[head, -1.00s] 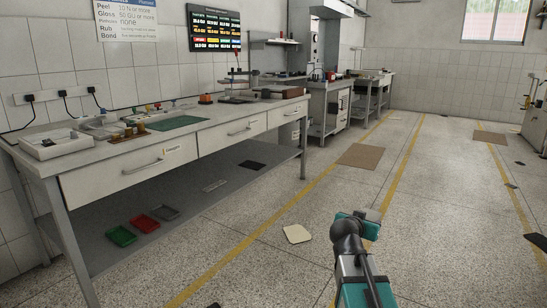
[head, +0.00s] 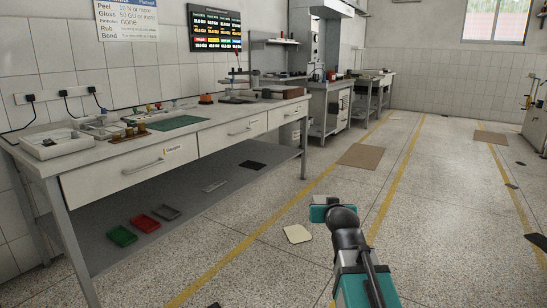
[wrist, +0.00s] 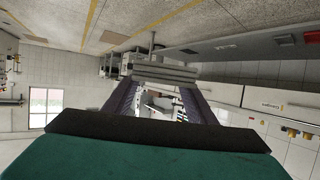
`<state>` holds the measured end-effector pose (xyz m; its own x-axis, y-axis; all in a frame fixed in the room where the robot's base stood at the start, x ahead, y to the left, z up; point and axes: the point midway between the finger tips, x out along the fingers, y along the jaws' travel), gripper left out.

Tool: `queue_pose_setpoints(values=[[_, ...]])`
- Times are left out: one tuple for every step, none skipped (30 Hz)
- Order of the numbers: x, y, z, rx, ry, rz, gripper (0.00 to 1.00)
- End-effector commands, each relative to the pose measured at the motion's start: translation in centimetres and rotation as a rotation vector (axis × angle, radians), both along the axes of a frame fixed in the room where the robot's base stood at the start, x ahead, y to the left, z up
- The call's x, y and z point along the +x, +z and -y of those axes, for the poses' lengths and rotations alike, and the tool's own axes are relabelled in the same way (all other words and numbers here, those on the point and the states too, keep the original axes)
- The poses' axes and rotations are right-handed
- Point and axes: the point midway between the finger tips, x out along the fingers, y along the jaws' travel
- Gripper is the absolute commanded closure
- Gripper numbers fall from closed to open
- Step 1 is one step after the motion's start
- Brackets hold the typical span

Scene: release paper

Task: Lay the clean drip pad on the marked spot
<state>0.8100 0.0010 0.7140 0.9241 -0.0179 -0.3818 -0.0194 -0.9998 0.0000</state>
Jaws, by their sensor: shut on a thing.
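My gripper (head: 327,207) is raised over the floor at the lower middle of the head view, its fingertips hidden behind my own wrist. In the wrist view its two dark fingers (wrist: 158,82) reach away from the camera and are shut on a pale grey, layered thing (wrist: 160,69) seen nearly edge-on. I cannot tell for sure that this is the clean drip pad. A cream, roughly square flat piece (head: 298,234) lies on the floor just left of my gripper. I cannot tell whether it is a pad or the marked spot.
A long workbench (head: 215,134) runs along the left wall, with a green mat (head: 180,123) on top. Its lower shelf (head: 190,205) holds red, green and dark trays. A brown mat (head: 362,156) lies farther off between yellow floor lines. The floor around is mostly clear.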

Motion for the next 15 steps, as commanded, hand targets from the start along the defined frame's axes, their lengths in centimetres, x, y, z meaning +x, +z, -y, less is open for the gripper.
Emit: queue_pose_setpoints(values=[[0.0, 0.1, 0.1, 0.001, 0.009, 0.0, 0.7], [0.0, 0.1, 0.1, 0.001, 0.017, 0.0, 0.7], [0.0, 0.5, 0.1, -0.001, 0.022, 0.0, 0.7], [0.0, 1.0, 0.1, -0.001, 0.022, 0.0, 0.7], [0.0, 1.3, 0.1, -0.001, 0.021, 0.0, 0.7], [0.0, 1.6, 0.1, -0.001, 0.021, 0.0, 0.7], [0.0, 1.8, 0.1, -0.001, 0.021, 0.0, 0.7], [0.0, 2.1, 0.1, 0.0, 0.021, 0.0, 0.7], [0.0, 2.5, 0.1, 0.0, 0.021, 0.0, 0.7], [0.0, 2.8, 0.1, 0.0, 0.021, 0.0, 0.7], [0.0, 3.1, 0.1, -0.001, 0.02, 0.0, 0.7], [0.0, 3.5, 0.1, -0.001, 0.02, -0.001, 0.7], [0.0, 3.8, 0.1, -0.001, 0.02, -0.001, 0.7], [0.0, 4.3, 0.1, -0.001, 0.02, 0.0, 0.7], [0.0, 4.8, 0.1, -0.001, 0.02, 0.0, 0.7]])
